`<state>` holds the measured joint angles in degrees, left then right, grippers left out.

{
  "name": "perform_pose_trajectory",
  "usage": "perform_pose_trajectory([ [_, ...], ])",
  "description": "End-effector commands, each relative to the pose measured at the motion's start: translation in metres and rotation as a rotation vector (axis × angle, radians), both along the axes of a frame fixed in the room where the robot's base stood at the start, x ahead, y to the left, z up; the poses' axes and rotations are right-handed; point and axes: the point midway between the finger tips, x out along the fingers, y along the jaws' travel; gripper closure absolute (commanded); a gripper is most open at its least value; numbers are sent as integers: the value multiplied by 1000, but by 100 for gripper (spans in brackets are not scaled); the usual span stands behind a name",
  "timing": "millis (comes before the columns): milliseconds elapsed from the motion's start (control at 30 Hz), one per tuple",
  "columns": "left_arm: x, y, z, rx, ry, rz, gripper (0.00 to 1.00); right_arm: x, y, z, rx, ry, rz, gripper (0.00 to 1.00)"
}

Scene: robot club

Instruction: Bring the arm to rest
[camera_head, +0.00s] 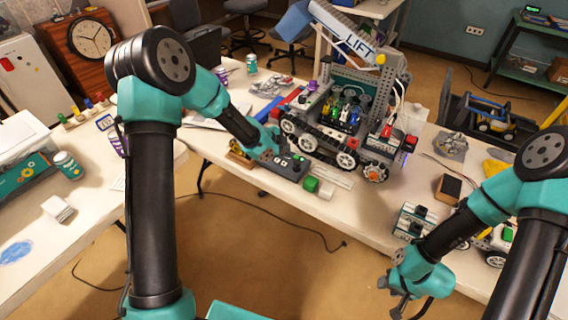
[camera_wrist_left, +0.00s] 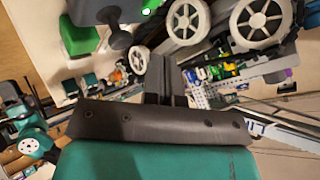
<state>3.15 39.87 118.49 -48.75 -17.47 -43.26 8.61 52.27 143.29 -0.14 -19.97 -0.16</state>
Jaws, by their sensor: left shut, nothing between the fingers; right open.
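My left arm reaches over the table in the head view, with its gripper (camera_head: 268,151) beside a dark control box (camera_head: 287,170) and in front of the wheeled robot (camera_head: 331,133). In the left wrist view the left gripper's fingers (camera_wrist_left: 158,65) are together with nothing between them; the robot's pale wheels (camera_wrist_left: 187,21) are close beyond them. Whether the gripper touches the box is unclear. My right gripper (camera_head: 404,299) is open and empty, low in front of the table's front edge.
A green block (camera_head: 311,184) and a white block (camera_head: 327,193) lie near the table's front edge. A dark box (camera_head: 448,188) lies to the right. Bare floor (camera_head: 290,265) lies in front of the table, crossed by a cable.

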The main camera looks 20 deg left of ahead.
Motion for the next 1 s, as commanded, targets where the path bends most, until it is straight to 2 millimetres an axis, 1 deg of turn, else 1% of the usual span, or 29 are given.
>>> perform_pose_trajectory([
  [367, -2, 0, -3, -7, 9, 9, 100, 0, 0, 0, 0, 0, 0, 57],
  [467, -12, 1, -15, -36, 58, 53, 100, 0, 0, 0, 0, 0, 0, 57],
  [533, -26, 2, -32, -75, 125, 115, 100, 0, 0, 0, 0, 0, 0, 57],
  [567, -34, 2, -41, -96, 162, 151, 100, 0, 0, 0, 0, 0, 0, 57],
  [667, -69, 4, -74, -177, 315, 304, 100, 0, 0, 0, 0, 0, 0, 57],
  [700, -86, 5, -89, -210, 385, 378, 100, 0, 0, 0, 0, 0, 0, 57],
  [767, -114, 6, -109, -257, 489, 496, 100, 0, 0, 0, 0, 0, 0, 57],
  [800, -133, 8, -122, -286, 560, 580, 100, 0, 0, 0, 0, 0, 0, 57],
  [867, -163, 9, -139, -322, 661, 704, 100, 0, 0, 0, 0, 0, 0, 57],
  [900, -183, 10, -149, -343, 728, 791, 100, 0, 0, 0, 0, 0, 0, 57],
  [967, -215, 11, -162, -369, 823, 924, 100, 0, 0, 0, 0, 0, 0, 57],
  [1000, -235, 12, -169, -382, 880, 1009, 100, 0, 0, 0, 0, 0, 0, 57],
])
